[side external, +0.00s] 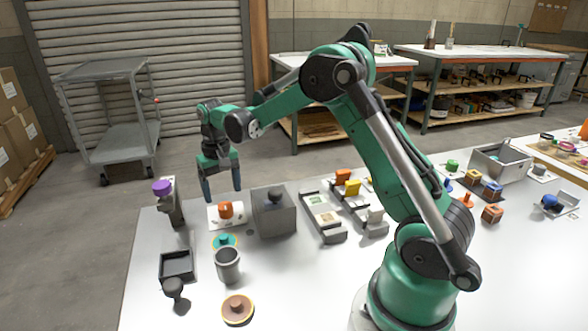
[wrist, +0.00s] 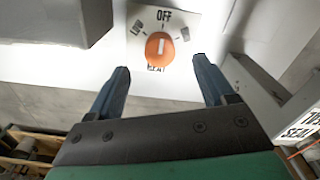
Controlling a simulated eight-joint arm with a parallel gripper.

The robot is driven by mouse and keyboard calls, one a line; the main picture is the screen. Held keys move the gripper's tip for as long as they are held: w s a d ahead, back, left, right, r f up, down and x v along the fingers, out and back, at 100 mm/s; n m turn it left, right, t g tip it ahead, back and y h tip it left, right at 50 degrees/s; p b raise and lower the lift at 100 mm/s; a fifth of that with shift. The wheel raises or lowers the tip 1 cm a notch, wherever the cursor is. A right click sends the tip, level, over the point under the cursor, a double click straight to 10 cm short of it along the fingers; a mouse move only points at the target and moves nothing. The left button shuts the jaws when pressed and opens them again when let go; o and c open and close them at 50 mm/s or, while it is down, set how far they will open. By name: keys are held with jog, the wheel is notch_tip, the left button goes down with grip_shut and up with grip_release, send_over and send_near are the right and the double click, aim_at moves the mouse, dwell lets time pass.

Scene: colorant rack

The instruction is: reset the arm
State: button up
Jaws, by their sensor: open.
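My green arm reaches out over the white table, and my gripper (side external: 222,190) hangs near the table's far edge, close to an orange knob (side external: 226,210) on a white plate. In the wrist view my gripper (wrist: 168,85) has its two blue fingers spread wide with nothing between them. The orange knob (wrist: 159,48) lies just beyond the fingertips, on a plate with "OFF" printed above it and further labels around it. The knob carries a white mark. I cannot tell the exact gap between fingertips and knob.
A grey box with a dark knob (side external: 275,215) stands right of the orange knob, and a grey stand with a purple top (side external: 168,200) stands left. A grey cup (side external: 228,265), a black tray (side external: 176,265) and a brown disc (side external: 237,308) sit nearer. The front middle of the table is clear.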

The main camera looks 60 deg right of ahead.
jog(key=shift+r, duration=0.55)
jog(key=shift+s+a+r, duration=0.15)
jog(key=shift+a+r, duration=0.1)
jog(key=shift+r, duration=0.05)
jog(key=s+a+r+n+t, duration=0.2)
jog(key=s+a+r+t, duration=0.1)
jog(key=s+a, duration=0.2)
jog(key=s+a+r+n+t, duration=0.3)
jog(key=s+a+t, duration=0.1)
jog(key=s, duration=0.4)
jog(key=shift+s+a+r, duration=0.15)
jog(key=shift+a+r, duration=0.25)
jog(key=shift+a, duration=0.35)
